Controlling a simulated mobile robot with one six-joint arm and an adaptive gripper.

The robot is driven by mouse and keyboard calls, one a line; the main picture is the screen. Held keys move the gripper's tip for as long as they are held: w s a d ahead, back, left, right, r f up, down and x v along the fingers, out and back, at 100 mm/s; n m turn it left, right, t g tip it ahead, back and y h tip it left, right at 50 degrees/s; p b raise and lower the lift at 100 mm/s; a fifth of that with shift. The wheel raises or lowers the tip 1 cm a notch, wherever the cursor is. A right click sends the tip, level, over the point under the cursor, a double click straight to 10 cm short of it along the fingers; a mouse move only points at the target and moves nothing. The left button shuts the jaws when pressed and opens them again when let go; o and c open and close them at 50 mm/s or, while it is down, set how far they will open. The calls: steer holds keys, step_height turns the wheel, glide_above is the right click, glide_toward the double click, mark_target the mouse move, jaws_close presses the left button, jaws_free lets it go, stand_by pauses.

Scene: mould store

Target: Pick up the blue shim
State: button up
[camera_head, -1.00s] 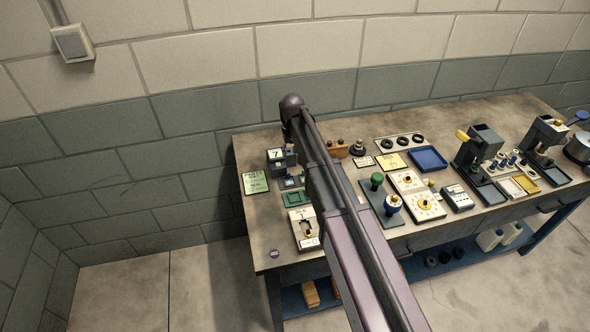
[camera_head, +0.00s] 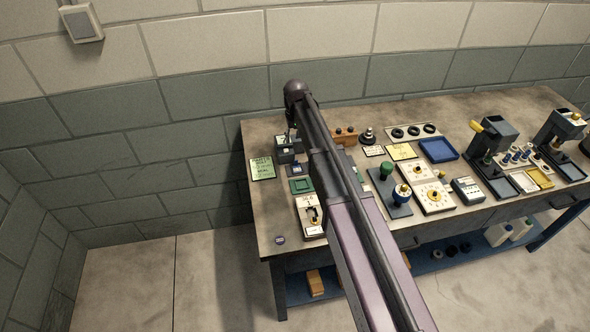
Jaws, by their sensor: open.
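A small blue piece that may be the blue shim (camera_head: 297,169) lies in a dark square holder near the left end of the workbench (camera_head: 262,210). It is too small for me to make out its shape. My gripper (camera_head: 291,134) hangs from the end of my arm, above the back left of the bench. It is small and dark here, its fingers hard to make out, and looks empty. It is above and behind the blue piece in the picture, apart from it. My arm hides part of the bench to its right.
A dark block (camera_head: 286,155) stands behind the blue piece. A green card (camera_head: 262,168) lies left, a green tray (camera_head: 301,185) in front, and a white fixture (camera_head: 310,217) nearer. A blue tray (camera_head: 438,150) lies right of my arm. The front left corner is mostly clear.

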steer(key=b, duration=0.6)
glide_above(296, 166)
steer(key=shift+f, duration=3.3)
steer(key=shift+f+b, duration=2.6)
steer(key=shift+b, duration=0.05)
steer(key=shift+c, duration=0.2)
steer(key=c, duration=0.8)
